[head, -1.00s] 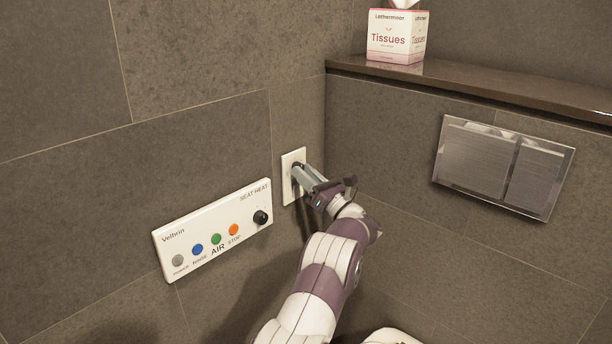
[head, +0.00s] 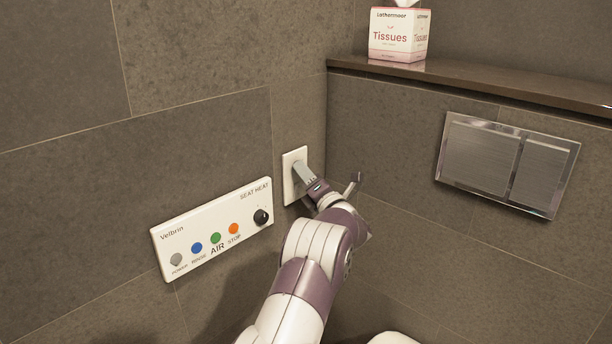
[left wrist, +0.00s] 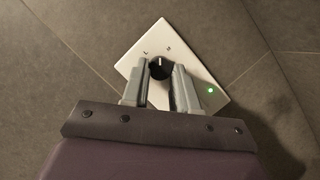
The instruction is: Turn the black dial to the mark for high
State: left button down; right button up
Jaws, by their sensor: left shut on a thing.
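The black dial (left wrist: 160,67) sits on a white wall plate (left wrist: 205,62) in the left wrist view. A small "L" and another small mark stand above the dial, and a light pointer line shows on its face toward the upper side. A green light (left wrist: 210,90) glows on the plate. My left gripper (left wrist: 161,76) has a finger on each side of the dial and is shut on it. In the head view my left gripper (head: 298,170) reaches the same plate (head: 290,160) and hides the dial. My right gripper is not in view.
A white panel (head: 205,215) with several coloured buttons and a black "SEAT HEAT" knob (head: 261,217) is left of the plate. A metal flush plate (head: 505,165) is on the right wall. A tissue box (head: 398,38) stands on the ledge (head: 470,84).

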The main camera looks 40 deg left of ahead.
pick_arm(q)
jog(key=shift+r+m+g+h+p, duration=0.3)
jog(key=shift+m+g+h+p, duration=0.5)
jog(key=shift+m+p, duration=2.9)
jog(key=shift+r+m+g+h+p, duration=0.3)
jog(key=shift+m+h+p, duration=1.5)
jog(key=shift+p, duration=3.05)
jog(key=shift+r+m+g+h+p, duration=0.3)
jog(key=shift+m+g+h+p, duration=0.15)
jog(key=shift+m+p, duration=3.5)
jog(key=shift+n+p, duration=0.35)
jog(key=c, duration=0.9)
grip_release()
jog(key=shift+f, duration=0.1)
jog(key=shift+o, duration=0.2)
jog(key=shift+d, duration=0.1)
jog(key=b+v, duration=0.1)
jog(key=v, duration=1.1)
jog(key=shift+d, duration=0.25)
